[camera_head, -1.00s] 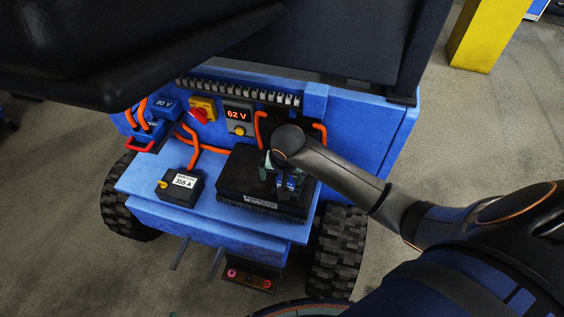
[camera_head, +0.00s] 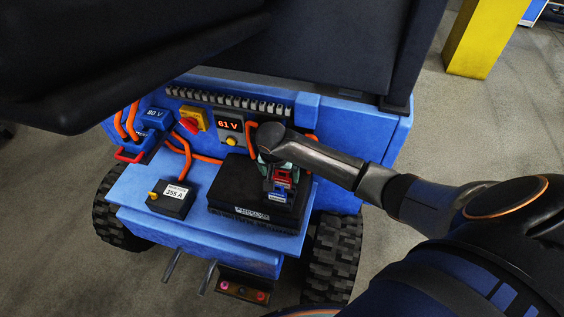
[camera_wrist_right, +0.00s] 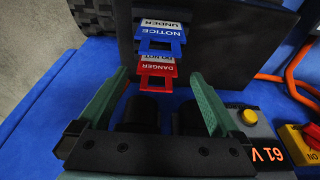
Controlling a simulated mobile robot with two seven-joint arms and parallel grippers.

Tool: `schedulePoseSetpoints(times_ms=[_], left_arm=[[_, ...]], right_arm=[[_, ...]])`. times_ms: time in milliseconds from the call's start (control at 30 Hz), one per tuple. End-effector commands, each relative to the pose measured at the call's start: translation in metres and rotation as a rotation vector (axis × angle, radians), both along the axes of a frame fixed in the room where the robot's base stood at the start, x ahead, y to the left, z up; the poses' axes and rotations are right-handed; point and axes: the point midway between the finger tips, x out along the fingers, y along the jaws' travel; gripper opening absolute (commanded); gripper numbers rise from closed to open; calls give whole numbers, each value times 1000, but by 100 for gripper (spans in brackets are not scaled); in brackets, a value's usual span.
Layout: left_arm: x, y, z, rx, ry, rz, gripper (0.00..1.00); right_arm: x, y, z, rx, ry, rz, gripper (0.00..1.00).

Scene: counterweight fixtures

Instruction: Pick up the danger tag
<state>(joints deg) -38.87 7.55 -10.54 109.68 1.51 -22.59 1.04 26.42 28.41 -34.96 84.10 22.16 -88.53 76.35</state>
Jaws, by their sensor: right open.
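The red danger tag (camera_wrist_right: 157,68) shows in the right wrist view between the fingertips, with its lettering upside down. In the head view the danger tag (camera_head: 283,178) is on the black block, just below my right gripper (camera_head: 268,160). A blue notice tag (camera_wrist_right: 160,38) is right beside it, and also shows in the head view (camera_head: 279,196). My right gripper (camera_wrist_right: 160,75) is open, one green finger on each side of the danger tag. I cannot tell whether either finger touches it. My left gripper is not in view.
The black block (camera_head: 228,190) rests on the blue cart deck (camera_head: 135,185). A black meter box (camera_head: 170,201) stands to its left. Behind are a voltage display (camera_head: 229,125), a red-and-yellow switch (camera_head: 193,121) and orange cables (camera_head: 205,158).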

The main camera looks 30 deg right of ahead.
Motion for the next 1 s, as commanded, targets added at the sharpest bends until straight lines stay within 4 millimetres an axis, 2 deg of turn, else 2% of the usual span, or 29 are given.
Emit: schedulePoseSetpoints(times_ms=[233,367,567,1000], left_arm=[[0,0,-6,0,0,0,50],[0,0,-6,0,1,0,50],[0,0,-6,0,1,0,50],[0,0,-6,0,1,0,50]], right_arm=[[4,-10,-36,-2,1,-1,100],[5,-12,-43,-2,-1,0,100],[5,-12,-43,-1,0,1,100],[5,-11,-43,-2,0,1,52]])
